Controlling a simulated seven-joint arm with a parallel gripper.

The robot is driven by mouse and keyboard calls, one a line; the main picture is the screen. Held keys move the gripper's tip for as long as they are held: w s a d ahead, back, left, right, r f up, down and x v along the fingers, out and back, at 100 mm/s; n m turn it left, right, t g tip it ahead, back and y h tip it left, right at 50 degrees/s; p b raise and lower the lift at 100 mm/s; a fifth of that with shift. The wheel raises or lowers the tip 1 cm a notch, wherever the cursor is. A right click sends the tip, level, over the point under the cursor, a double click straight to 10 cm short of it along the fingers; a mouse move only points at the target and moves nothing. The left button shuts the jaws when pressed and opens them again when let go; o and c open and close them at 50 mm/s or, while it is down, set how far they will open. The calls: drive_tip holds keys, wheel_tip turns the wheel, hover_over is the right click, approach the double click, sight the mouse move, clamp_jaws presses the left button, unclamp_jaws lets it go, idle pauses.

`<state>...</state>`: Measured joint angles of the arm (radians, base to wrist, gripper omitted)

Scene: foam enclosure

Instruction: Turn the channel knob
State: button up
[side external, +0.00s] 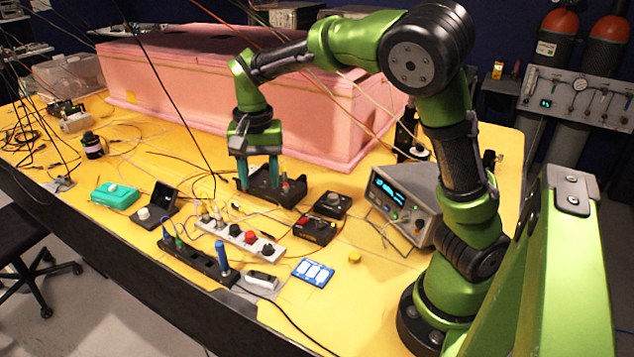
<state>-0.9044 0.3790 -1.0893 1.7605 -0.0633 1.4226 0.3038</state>
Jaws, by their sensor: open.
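No label reading "channel" is legible. Candidate knobs include a dark round knob on a black box (333,201) to the right, several on a white strip (240,237), a white one on a teal box (114,194), and a pale one (144,213) beside an upright black panel.
A large pink foam enclosure (220,85) stands behind my gripper. A grey instrument with a lit display (405,204) is at the right. A black strip (195,259), a blue panel (313,272) and loose cables lie in front. Bare yellow table lies around the yellow button (354,257).

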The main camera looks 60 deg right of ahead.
sight(268, 246)
drive_tip(key=f, duration=1.7)
drive_tip(key=shift+s+a, duration=0.2)
clamp_jaws()
drive_tip(key=shift+m, duration=0.4)
drive_tip(key=m, duration=0.3)
drive_tip(key=shift+m, duration=0.3)
drive_tip(key=shift+r+m, duration=0.1)
drive_tip(key=shift+m, duration=2.1)
